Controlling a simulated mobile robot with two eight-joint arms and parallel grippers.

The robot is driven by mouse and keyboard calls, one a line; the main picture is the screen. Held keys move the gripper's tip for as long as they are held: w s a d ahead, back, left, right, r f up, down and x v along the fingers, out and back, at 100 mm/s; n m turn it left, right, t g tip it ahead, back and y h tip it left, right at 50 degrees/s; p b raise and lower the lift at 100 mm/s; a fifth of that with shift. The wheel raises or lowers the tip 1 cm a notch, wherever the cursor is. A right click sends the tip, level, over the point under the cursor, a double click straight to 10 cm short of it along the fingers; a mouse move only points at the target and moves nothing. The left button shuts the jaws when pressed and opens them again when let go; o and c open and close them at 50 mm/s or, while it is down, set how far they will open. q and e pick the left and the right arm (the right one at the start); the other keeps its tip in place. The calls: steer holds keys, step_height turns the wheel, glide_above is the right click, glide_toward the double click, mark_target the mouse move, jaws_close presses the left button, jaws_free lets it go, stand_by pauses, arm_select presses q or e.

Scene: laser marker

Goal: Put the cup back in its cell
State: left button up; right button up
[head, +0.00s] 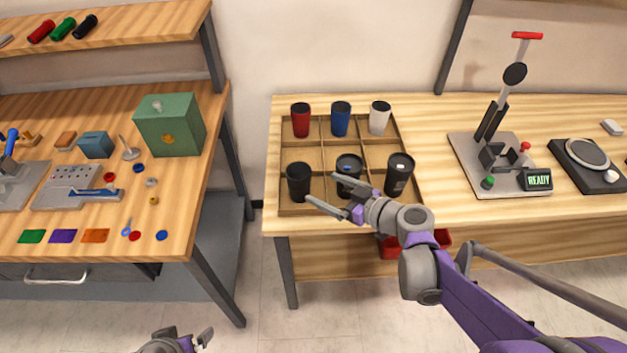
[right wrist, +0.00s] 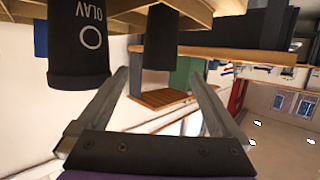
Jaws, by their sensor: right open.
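A wooden tray with cells (head: 287,152) stands on the right table. Red (head: 300,120), blue (head: 340,119) and white (head: 380,118) cups stand upright along its back. Three black cups stand along its front: left (head: 299,183), middle (head: 349,165) and right (head: 399,175). The right one appears to be the cup marked "OLAV" in the right wrist view (right wrist: 82,40). My right gripper (head: 322,189) is open before the front row. In the right wrist view, a black cup (right wrist: 163,38) appears beyond and between its fingertips, not gripped. My left gripper (head: 190,342) is partly cut off at the bottom edge.
A marking machine (head: 500,150) with a "READY" display and a round-topped scale (head: 587,158) stand right of the tray. A red bin (head: 390,247) is below the table front. The left bench holds a green safe (head: 170,125) and small parts. A floor gap separates the tables.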

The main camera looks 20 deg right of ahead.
steer(key=s+a+f+m+g+h, duration=0.1)
steer(key=s+a+f+g, duration=0.15)
steer(key=s, duration=0.25)
steer(key=s+a+f+m+g, duration=0.1)
steer(key=s+a+f+g, duration=0.15)
steer(key=s, duration=0.25)
steer(key=s+d+f+m+g+h, duration=0.1)
steer(key=s+m+h, duration=0.1)
steer(key=s, duration=0.3)
steer(key=s+d+f+m+g+h, duration=0.1)
steer(key=s+d+g+h, duration=0.1)
steer(key=s+h, duration=0.2)
steer(key=shift+s+f+m, duration=0.3)
steer(key=shift+s+m, duration=0.1)
steer(key=shift+s, duration=0.3)
steer(key=shift+d, duration=0.1)
step_height(320, 180, up, 10)
steer(key=w+p, duration=0.1)
steer(key=p, duration=0.8)
steer(key=shift+w+f+t, duration=0.2)
steer(key=shift+w+t, duration=0.1)
steer(key=shift+w, duration=0.05)
